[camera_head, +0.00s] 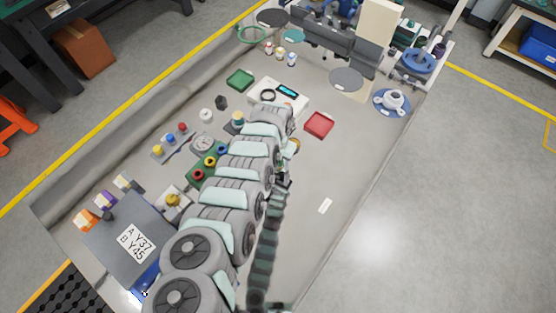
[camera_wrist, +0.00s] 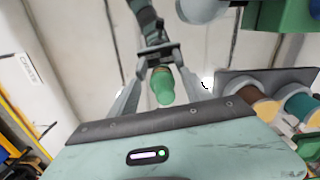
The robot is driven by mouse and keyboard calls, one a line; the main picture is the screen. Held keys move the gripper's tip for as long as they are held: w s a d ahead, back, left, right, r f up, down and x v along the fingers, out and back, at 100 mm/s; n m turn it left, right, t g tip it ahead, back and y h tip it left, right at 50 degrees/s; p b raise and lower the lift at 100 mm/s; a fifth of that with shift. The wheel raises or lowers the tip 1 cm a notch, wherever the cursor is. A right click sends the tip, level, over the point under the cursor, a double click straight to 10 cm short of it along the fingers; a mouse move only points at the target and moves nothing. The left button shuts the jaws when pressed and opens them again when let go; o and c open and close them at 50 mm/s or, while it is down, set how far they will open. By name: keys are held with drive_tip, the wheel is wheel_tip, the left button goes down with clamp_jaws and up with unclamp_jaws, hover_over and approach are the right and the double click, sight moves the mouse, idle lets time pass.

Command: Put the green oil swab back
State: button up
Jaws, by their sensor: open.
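In the wrist view my gripper (camera_wrist: 160,92) is open, with one finger on each side of a green, rounded piece (camera_wrist: 163,88). This piece may be the green oil swab. Its upper end meets a dark bracket, and I cannot tell whether the fingers touch it. In the head view my arm covers the middle of the bench and hides the gripper tips. No green oil swab can be made out for certain in that view. A green block with coloured rings (camera_head: 205,166) sits just left of my arm.
A rack (camera_wrist: 235,78) with brown and teal cylinders stands close on the right in the wrist view. In the head view a green tray (camera_head: 240,79), a red tray (camera_head: 319,125) and a white scale (camera_head: 284,96) lie beyond my arm. The bench's right side is mostly clear.

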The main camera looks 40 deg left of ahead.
wheel_tip(320, 180, up, 12)
drive_tip(key=p, duration=0.3)
drive_tip(key=shift+r+p, duration=0.15)
drive_tip(key=shift+p, duration=0.15)
